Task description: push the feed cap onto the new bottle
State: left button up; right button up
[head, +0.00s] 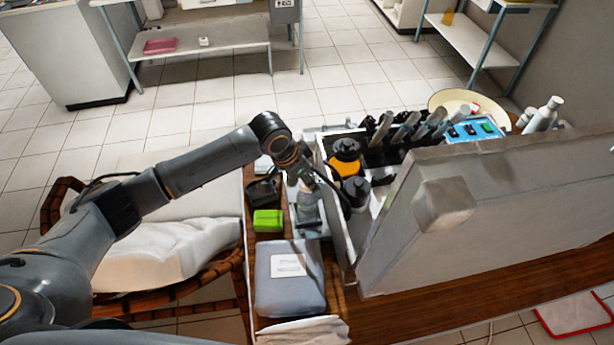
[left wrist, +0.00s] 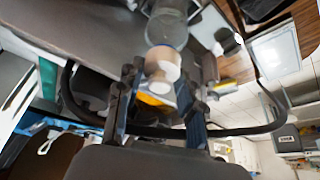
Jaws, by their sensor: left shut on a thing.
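My left gripper (head: 300,178) reaches down at the narrow side shelf, left of the dental unit. In the left wrist view the gripper (left wrist: 165,88) is shut on a pale cream cylindrical piece (left wrist: 163,62), which looks like the feed cap. A clear grey bottle (left wrist: 168,28) lies in line with this piece, touching or very near it; I cannot tell whether the cap is seated. In the head view the grey bottle (head: 307,210) stands upright below the fingers, partly hidden by them. A dark hose (left wrist: 235,130) loops around the gripper. My right gripper is out of view.
The open dental unit (head: 470,200) stands close on the right. An orange bottle with a black top (head: 346,165) and black handpieces (head: 405,125) are in it. A green box (head: 267,221) and a grey pouch (head: 290,290) crowd the shelf's near side.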

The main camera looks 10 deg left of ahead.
pick_arm(q)
jog(key=shift+f, duration=0.45)
dwell(0.6)
jog(key=o, duration=1)
jog(key=v, duration=1.2)
jog(key=shift+a, duration=0.1)
